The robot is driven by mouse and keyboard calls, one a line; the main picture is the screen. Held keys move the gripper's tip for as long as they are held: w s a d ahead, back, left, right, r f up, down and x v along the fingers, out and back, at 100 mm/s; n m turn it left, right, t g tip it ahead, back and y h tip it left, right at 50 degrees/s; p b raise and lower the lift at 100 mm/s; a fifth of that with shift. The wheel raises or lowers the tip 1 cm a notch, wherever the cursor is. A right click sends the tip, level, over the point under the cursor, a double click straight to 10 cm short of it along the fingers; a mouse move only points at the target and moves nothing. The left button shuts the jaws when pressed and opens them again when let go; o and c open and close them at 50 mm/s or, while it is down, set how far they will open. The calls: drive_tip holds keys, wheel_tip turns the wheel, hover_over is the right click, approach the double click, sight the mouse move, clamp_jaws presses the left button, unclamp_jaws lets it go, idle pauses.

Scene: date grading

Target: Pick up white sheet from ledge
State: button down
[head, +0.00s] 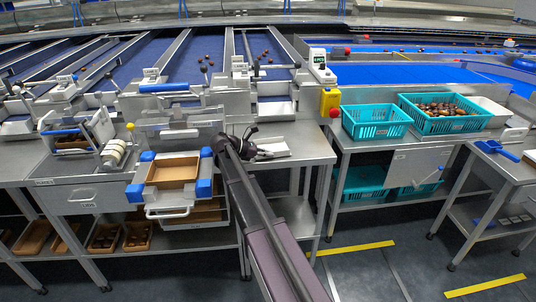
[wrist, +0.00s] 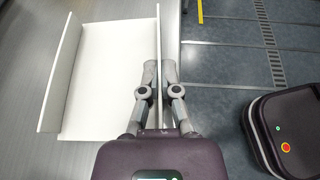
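The white sheet (wrist: 105,75) lies on the steel ledge (wrist: 30,150), with its left and right sides standing up as flaps. In the head view the sheet (head: 274,151) shows partly behind my gripper (head: 246,146), near the end of the steel table. In the wrist view my gripper (wrist: 160,73) has one finger on each side of the right flap, close against it, and looks shut on it. The sheet's underside is hidden, and I cannot tell whether it is raised off the ledge.
The ledge ends just right of the sheet, with grey floor (wrist: 215,75) below. Teal crates (head: 375,132) stand on the table to the right. A tan tray (head: 172,172) with blue corners is left of my gripper. A yellow box (head: 330,102) stands behind.

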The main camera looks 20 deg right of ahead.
drive_tip(key=shift+r+p, duration=1.3)
drive_tip(key=shift+r, duration=0.15)
drive_tip(key=shift+s+r+p, duration=0.15)
drive_tip(key=shift+r+p, duration=0.15)
drive_tip(key=shift+r, duration=0.05)
drive_tip(key=s+a, duration=0.5)
drive_tip(key=s, duration=1)
drive_tip(key=shift+a+r+p, duration=0.2)
drive_tip(key=shift+r+p, duration=0.2)
drive_tip(key=shift+p, duration=0.05)
drive_tip(key=shift+w+r, duration=0.1)
